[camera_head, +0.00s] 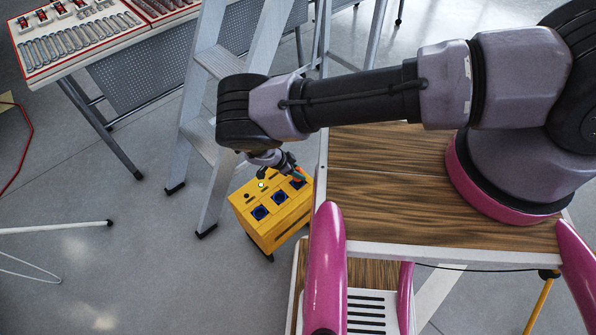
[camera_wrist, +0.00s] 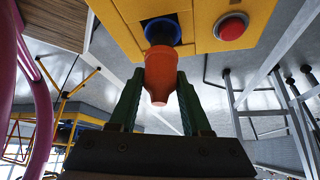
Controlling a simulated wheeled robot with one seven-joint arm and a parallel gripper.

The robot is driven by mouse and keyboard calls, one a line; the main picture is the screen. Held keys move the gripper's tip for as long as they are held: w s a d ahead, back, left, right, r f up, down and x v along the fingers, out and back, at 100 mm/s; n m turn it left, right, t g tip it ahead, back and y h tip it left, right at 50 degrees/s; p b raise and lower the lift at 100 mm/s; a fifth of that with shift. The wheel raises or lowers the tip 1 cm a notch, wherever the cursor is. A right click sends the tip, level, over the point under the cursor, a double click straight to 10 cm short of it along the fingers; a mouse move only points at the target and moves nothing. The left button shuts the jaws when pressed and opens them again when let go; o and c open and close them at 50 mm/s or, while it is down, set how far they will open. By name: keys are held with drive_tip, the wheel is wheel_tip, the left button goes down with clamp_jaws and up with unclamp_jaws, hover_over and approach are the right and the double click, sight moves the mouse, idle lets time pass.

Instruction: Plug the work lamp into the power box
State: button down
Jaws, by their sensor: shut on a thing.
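The power box (camera_head: 256,227) is a yellow block standing low beside the cart, with dark blue sockets (camera_head: 260,212) on its top and a small lit lamp. My gripper (camera_head: 298,173) reaches down to the socket nearest the cart. In the wrist view its green fingers (camera_wrist: 160,95) are shut on an orange plug (camera_wrist: 161,75). The plug's wide end meets a blue socket (camera_wrist: 162,30) on the yellow box, next to a red button (camera_wrist: 232,27). I cannot tell how deep the plug sits. The work lamp itself is not clearly in view.
A stepladder (camera_head: 200,140) stands just behind the box. A tool table (camera_head: 75,55) with wrenches is at the back left. A red cable (camera_head: 24,155) lies at the left edge. Thin white stand legs (camera_head: 60,228) rest on the floor, which is otherwise open at lower left.

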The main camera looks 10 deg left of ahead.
drive_tip(key=shift+f, duration=0.15)
drive_tip(key=shift+f, duration=1.1)
unclamp_jaws()
drive_tip(key=shift+d+f, duration=0.15)
drive_tip(key=shift+r, duration=5.65)
drive_tip(key=shift+s+a, duration=0.1)
drive_tip(key=shift+a, duration=0.1)
